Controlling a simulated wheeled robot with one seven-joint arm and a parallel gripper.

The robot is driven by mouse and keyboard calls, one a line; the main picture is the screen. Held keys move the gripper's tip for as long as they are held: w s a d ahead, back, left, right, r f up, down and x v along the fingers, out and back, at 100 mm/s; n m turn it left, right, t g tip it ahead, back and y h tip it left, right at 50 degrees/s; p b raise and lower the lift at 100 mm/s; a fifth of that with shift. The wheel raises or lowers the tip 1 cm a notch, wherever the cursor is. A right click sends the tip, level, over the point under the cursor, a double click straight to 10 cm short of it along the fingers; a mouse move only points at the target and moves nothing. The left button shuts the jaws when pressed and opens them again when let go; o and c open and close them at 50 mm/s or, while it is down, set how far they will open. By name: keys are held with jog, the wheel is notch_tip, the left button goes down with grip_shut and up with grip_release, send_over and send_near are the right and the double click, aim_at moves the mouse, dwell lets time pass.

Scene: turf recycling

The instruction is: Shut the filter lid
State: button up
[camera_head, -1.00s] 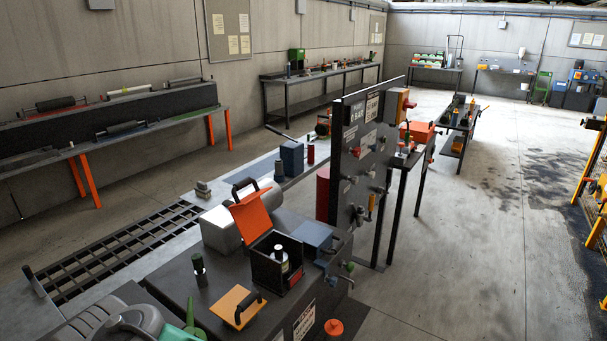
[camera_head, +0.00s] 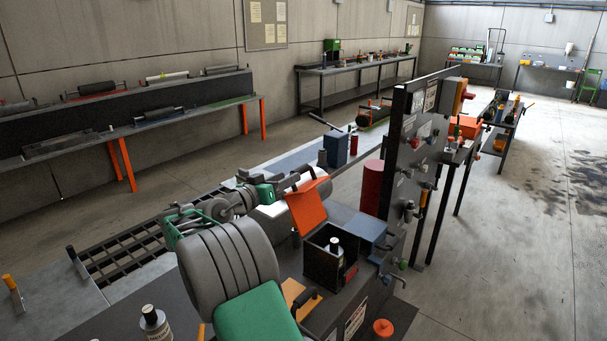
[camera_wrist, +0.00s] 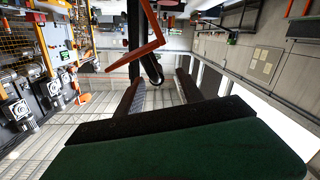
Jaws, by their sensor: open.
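The orange filter lid (camera_head: 308,207) stands open, tilted back, at the rear edge of a dark open box (camera_head: 322,268). A bottle (camera_head: 335,249) with a white-and-dark top stands inside the box. My gripper (camera_head: 296,183) is on the left of the lid, close to its dark handle, fingers apart. In the wrist view, the lid (camera_wrist: 148,42) shows edge-on with its dark curved handle (camera_wrist: 153,70) near and between the open fingertips (camera_wrist: 157,85). Whether the fingers touch the handle cannot be told.
A blue box (camera_head: 360,226) sits right of the filter box. An upright dark panel (camera_head: 405,140) with knobs stands behind it. A flat orange plate (camera_head: 293,291) lies on the bench, partly hidden by my arm. A bottle (camera_head: 154,322) stands at the front left.

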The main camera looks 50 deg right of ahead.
aim_at(304, 168)
jog(key=shift+s+d+r+h, duration=0.15)
jog(key=shift+d+r+h, duration=0.05)
jog(key=shift+d+h, duration=0.1)
jog(key=shift+d+r, duration=0.1)
jog(key=shift+d, duration=0.25)
jog(key=d+p, duration=0.1)
jog(key=d, duration=0.1)
jog(key=d+p, duration=0.1)
jog(key=d, duration=0.1)
jog(key=d+p, duration=0.1)
jog(key=d, duration=0.1)
jog(key=shift+w, duration=0.25)
jog(key=shift+w+d, duration=0.1)
jog(key=shift+d, duration=0.4)
jog(key=shift+c, duration=0.4)
grip_shut()
